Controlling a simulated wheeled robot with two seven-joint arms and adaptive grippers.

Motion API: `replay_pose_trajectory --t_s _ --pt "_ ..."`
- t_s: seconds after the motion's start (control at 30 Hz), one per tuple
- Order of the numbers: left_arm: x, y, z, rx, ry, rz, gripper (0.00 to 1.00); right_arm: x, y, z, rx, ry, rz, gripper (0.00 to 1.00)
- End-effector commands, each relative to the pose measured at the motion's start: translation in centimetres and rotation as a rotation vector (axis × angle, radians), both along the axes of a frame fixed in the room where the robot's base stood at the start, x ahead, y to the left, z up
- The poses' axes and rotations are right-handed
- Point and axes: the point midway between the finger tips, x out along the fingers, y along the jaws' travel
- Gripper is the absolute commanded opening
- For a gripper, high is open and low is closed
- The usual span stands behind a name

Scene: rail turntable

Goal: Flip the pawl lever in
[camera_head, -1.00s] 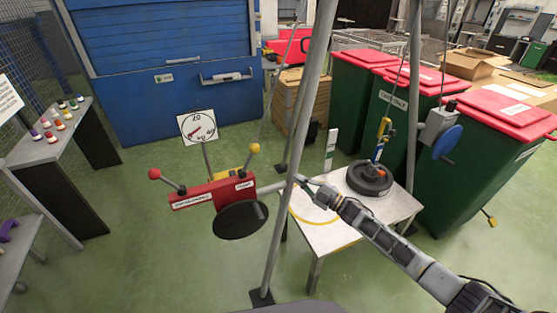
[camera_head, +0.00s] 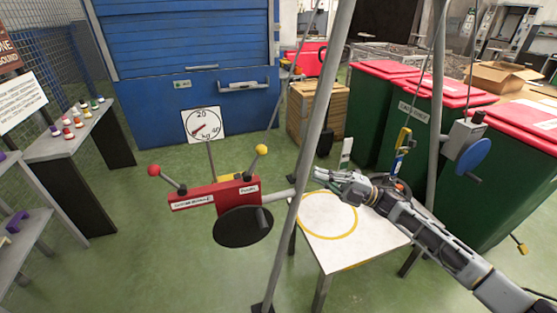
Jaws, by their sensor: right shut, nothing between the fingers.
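A red box (camera_head: 215,194) with white labels carries two levers. One has a red ball (camera_head: 154,170) and leans left; the other has a yellow ball (camera_head: 261,150) and leans right. The labels are too small to read surely, so I cannot tell which lever is the pawl lever. A dark round disc (camera_head: 243,227) sits below the box's right end. My right gripper (camera_head: 322,176) is shut and empty, to the right of the box, close to the grey tripod leg and above the white table. I cannot tell whether it touches the leg. My left gripper is out of view.
The tripod leg (camera_head: 291,225) stands between the box and my right arm. The white table (camera_head: 375,237) bears a yellow ring. A winch with a blue disc (camera_head: 473,156) hangs at right before green bins (camera_head: 490,190). A round dial (camera_head: 203,124) stands behind the box.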

Motion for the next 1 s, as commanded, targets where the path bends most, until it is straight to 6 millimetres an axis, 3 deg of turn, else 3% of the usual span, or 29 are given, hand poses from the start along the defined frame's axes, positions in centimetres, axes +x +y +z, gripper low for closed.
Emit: replay_pose_trajectory --t_s 0.47,1.0 --pt "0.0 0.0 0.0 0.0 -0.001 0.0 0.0 0.2 0.8 0.3 0.001 0.001 0.0 0.0" --pt "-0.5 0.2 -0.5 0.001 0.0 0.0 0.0 1.3 6.6 2.4 0.002 0.0 0.0 0.0"
